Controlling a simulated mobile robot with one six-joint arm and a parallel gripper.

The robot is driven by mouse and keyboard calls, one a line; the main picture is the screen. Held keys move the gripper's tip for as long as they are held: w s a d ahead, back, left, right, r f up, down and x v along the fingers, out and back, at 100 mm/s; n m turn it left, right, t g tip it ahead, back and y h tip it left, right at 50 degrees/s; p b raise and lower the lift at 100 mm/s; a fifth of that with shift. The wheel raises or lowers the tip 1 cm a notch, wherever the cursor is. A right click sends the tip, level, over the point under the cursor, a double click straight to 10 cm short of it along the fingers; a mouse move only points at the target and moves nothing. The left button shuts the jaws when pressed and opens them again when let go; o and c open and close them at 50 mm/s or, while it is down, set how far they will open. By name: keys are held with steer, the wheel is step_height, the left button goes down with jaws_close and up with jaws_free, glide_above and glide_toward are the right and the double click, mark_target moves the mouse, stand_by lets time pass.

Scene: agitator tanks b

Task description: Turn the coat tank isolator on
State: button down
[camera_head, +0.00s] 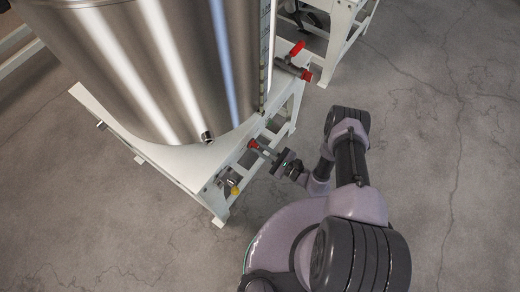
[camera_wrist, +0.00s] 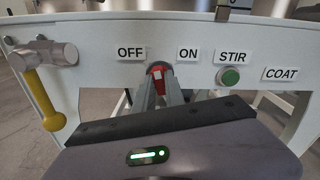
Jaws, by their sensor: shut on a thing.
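The isolator is a red knob (camera_wrist: 157,73) on the white front panel, between the OFF label (camera_wrist: 131,53) and the ON label (camera_wrist: 188,54). A COAT label (camera_wrist: 282,74) is at the panel's right. My gripper (camera_wrist: 162,88) is shut on the red knob, one finger on each side. The part of the knob between the fingers looks near upright; its exact setting is partly hidden. In the head view the red knob (camera_head: 253,145) shows on the tank stand's side, with my gripper (camera_head: 261,149) reaching it from the right.
A green STIR button (camera_wrist: 230,76) is close right of my fingers. A valve with a yellow handle (camera_wrist: 43,101) hangs at the left. A large steel tank (camera_head: 160,70) stands on the white stand (camera_head: 170,170). A red-handled valve (camera_head: 297,48) sticks out behind. Floor at right is clear.

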steer(key=m+b, duration=0.2)
steer(key=m, duration=0.4)
steer(key=shift+f, duration=0.1)
steer(key=m, duration=0.5)
steer(key=shift+m, duration=0.5)
steer(key=c, duration=1.4)
jaws_free()
steer(key=p+v, duration=0.3)
steer(key=v, duration=1.4)
steer(key=shift+s, duration=0.2)
steer(key=shift+d, duration=0.15)
